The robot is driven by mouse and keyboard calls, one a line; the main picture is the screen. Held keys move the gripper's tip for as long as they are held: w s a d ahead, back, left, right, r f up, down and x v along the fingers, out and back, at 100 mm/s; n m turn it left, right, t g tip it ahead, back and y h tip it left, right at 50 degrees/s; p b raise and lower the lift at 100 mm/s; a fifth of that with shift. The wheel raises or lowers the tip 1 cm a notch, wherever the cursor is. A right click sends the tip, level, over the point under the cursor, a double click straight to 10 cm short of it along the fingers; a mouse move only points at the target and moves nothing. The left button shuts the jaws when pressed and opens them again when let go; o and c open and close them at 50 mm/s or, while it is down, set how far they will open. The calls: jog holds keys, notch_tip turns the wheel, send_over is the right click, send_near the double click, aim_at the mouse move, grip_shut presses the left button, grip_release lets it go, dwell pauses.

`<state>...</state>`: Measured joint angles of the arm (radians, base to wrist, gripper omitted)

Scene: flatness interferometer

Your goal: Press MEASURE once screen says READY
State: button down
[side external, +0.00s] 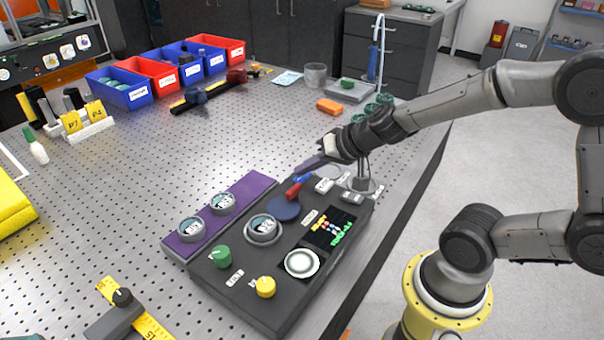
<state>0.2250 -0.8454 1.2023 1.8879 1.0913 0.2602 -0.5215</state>
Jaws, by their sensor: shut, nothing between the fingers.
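A dark instrument box (225,288) stands on the perforated table. Its small black screen (330,230) shows coloured rows and green text at a slant, too small to read. A pale round disc (302,263) sits in front of the screen, and a dark blue round part (285,208) lies behind it. I cannot read which control is MEASURE. My gripper (306,168) reaches in from the right, above the box's back end, shut and empty. Red (293,190) and blue (303,178) pieces show just below it; contact with them cannot be told.
The box also carries a green knob (222,257), a yellow knob (265,287) and a round eyepiece-like part (263,229). A purple tray (256,188) with two round discs adjoins it. Red and blue bins (125,91) stand at the back left. The table's middle is mostly clear.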

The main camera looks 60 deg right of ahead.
aim_at(306, 181)
dwell(0.3)
jog(key=shift+r, duration=0.85)
jog(key=shift+r, duration=2.5)
